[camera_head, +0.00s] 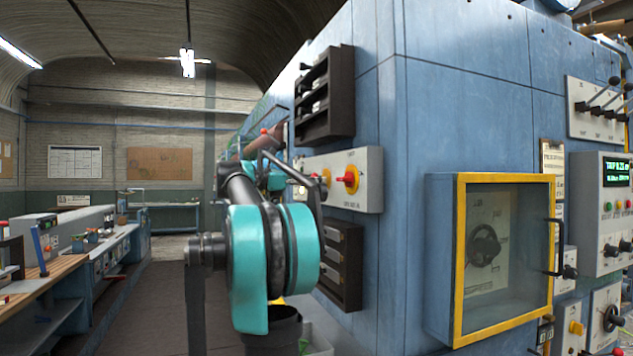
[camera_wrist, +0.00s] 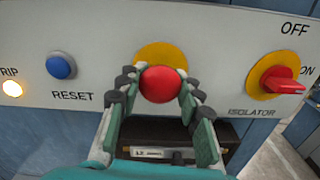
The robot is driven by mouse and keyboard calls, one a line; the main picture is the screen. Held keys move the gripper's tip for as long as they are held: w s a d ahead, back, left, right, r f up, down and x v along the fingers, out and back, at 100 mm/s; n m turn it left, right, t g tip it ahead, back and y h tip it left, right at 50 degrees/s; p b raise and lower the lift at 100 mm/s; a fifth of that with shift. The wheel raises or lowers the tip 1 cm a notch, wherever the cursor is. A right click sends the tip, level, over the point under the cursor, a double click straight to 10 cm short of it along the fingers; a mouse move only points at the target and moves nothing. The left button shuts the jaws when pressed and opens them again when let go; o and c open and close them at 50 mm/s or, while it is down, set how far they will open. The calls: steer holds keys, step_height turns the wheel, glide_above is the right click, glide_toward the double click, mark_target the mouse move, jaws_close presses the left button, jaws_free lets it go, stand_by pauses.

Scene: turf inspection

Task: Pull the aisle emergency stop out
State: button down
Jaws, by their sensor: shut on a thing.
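The emergency stop is a red mushroom button (camera_wrist: 160,84) on a yellow round backing (camera_wrist: 162,55), mounted on a pale panel. In the wrist view my gripper (camera_wrist: 158,88) has a finger on each side of the red button, closed on it. In the head view my arm reaches to the panel (camera_head: 372,180) on the blue cabinet, and the arm hides the stop and the fingertips there.
A blue RESET button (camera_wrist: 61,66) and a lit TRIP lamp (camera_wrist: 12,88) are left of the stop. A red isolator knob (camera_wrist: 284,86) is to its right. A dark rack (camera_head: 325,96) juts out above the panel, another (camera_head: 342,262) below. A yellow-framed box (camera_head: 458,260) protrudes at right.

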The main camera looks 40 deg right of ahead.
steer(key=shift+w+a, duration=0.15)
steer(key=shift+a, duration=0.4)
steer(key=c, duration=1)
jaws_free()
steer(key=shift+a, duration=0.1)
steer(key=v, duration=1.2)
steer(key=shift+f, duration=0.15)
